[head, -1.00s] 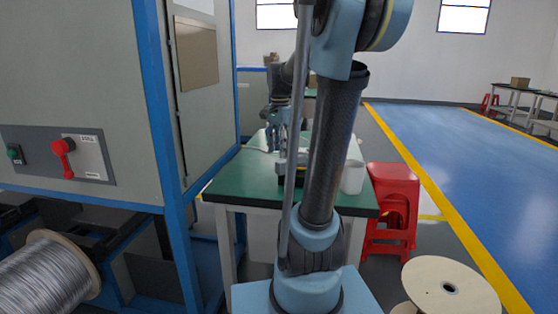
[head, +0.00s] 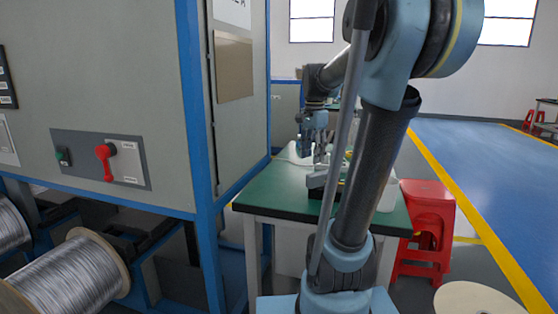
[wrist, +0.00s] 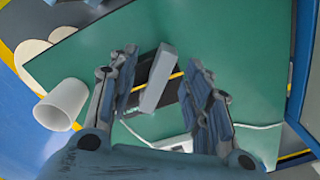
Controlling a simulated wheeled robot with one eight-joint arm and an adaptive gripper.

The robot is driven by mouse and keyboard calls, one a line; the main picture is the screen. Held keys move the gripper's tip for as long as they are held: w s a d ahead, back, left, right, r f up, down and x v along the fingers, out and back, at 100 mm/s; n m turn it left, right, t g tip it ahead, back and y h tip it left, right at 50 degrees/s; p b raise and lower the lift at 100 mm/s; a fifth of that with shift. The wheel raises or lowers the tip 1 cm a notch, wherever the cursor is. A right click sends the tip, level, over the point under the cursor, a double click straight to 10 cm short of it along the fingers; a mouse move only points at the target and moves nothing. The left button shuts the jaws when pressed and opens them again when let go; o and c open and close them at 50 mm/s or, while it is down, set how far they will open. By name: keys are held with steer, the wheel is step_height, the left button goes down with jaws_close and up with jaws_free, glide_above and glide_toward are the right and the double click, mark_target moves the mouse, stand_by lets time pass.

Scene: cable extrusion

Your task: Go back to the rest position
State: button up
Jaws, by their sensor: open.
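I see no finger touching the block. In the head view my arm hides part of the tabletop and the items on it.
A white cup (wrist: 62,104) stands on the table near its edge. A white device with a cable (wrist: 178,143) lies on the tabletop. A red stool (head: 428,225) stands right of the table. A large grey cabinet with a blue frame (head: 200,150) stands close on the left, above wire spools (head: 75,280).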

steer(key=s+a+f+n+t, duration=0.1)
steer(key=s+f+n+t, duration=0.1)
steer(key=s+f+n, duration=1)
steer(key=s+f, duration=0.7)
steer(key=s, duration=0.1)
steer(key=shift+f, duration=0.4)
